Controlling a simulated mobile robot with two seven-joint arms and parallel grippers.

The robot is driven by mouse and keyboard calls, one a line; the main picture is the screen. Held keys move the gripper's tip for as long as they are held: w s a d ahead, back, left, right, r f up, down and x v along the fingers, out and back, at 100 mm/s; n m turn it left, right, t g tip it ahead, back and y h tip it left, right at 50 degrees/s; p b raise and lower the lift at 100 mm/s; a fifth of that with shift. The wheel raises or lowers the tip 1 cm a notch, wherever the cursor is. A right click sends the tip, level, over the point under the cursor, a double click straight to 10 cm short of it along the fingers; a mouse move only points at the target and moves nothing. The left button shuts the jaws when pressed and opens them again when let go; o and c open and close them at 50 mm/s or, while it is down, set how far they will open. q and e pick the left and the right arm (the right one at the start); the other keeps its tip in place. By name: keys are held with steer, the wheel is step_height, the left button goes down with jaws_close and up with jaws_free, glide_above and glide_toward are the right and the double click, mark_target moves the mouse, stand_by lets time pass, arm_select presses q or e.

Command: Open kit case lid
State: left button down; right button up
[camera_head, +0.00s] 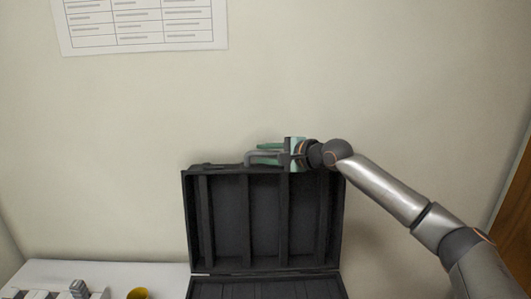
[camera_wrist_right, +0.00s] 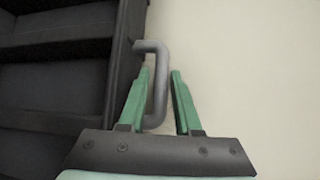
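The kit case lid (camera_head: 265,222) stands upright and open, its dark ribbed inside facing me. Its hinged lower half (camera_head: 265,289) is cut off at the bottom of the head view. A grey handle (camera_wrist_right: 154,75) sticks out from the lid's edge. My right gripper (camera_head: 262,154) is at the lid's top edge. In the wrist view its green fingers are apart, one on each side of the handle. The handle is close to the left finger, with a clear gap to the right one; whether it touches the left finger I cannot tell. My left gripper is out of view.
A pale wall stands behind the case, with a printed sheet (camera_head: 140,22) at upper left. A white table (camera_head: 110,271) holds a yellow round container (camera_head: 138,293) and a small grey object (camera_head: 79,288) left of the case. A brown panel (camera_head: 515,215) is at far right.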

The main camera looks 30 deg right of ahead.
jaws_close()
stand_by(1.4)
